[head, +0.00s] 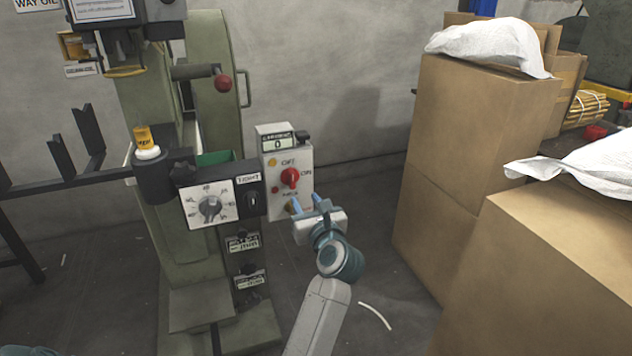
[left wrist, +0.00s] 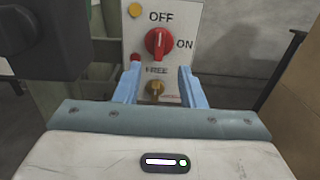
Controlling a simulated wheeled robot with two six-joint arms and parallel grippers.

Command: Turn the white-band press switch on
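The switch is a red rotary knob (head: 290,178) on a white control box (head: 306,160) at the side of the green press (head: 220,70). The press carries an amber lamp with a white band (head: 148,153). In the left wrist view the red knob (left wrist: 158,42) has its white mark upright, towards OFF; ON is to its right. My left gripper (head: 306,203) is open and empty just below the knob. In the left wrist view its blue fingers (left wrist: 160,84) stand either side of a small brass knob (left wrist: 155,88). My right gripper is out of view.
A red-ball lever (head: 222,83) sticks out above. Tall cardboard boxes (head: 470,150) stand at the right. Floor between is mostly clear.

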